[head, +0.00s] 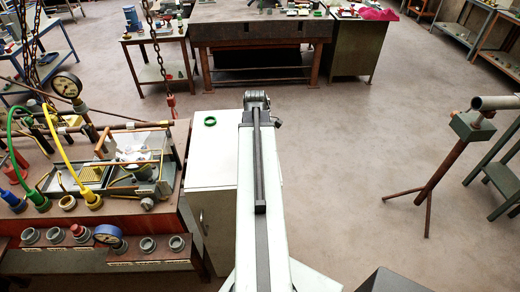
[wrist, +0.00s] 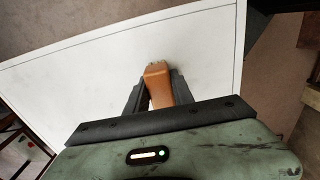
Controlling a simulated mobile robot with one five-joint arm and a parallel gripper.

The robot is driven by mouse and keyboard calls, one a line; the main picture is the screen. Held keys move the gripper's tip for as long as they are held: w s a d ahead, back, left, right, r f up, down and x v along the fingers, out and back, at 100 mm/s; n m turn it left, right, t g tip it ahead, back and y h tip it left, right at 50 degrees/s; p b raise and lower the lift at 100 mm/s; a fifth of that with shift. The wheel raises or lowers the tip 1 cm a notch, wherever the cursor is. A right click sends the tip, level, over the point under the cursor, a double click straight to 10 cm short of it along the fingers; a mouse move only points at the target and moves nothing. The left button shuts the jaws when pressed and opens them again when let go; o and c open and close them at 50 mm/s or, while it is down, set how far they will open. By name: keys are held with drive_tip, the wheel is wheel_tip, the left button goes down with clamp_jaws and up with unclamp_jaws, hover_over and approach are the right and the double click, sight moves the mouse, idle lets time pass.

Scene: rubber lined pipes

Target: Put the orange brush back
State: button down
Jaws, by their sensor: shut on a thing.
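The orange brush (wrist: 157,84) is between the two dark fingers of my gripper (wrist: 157,82) in the wrist view, and the fingers are shut on it. Its far end lies over a white cabinet top (wrist: 90,70); I cannot tell whether it touches that surface. In the head view my arm reaches forward past the white cabinet (head: 207,160), and the gripper and the brush are hidden there.
A green ring (head: 210,121) lies on the cabinet top. At left, a red-brown workbench (head: 60,262) holds gauges, hoses and several pipe fittings. A pipe stand (head: 470,125) stands at right. The floor between is clear.

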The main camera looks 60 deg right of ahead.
drive_tip(key=c, duration=1.1)
unclamp_jaws()
drive_tip(key=shift+f, duration=0.1)
wheel_tip(320, 180, up, 12)
drive_tip(key=p, duration=1.2)
drive_tip(key=shift+r, duration=0.2)
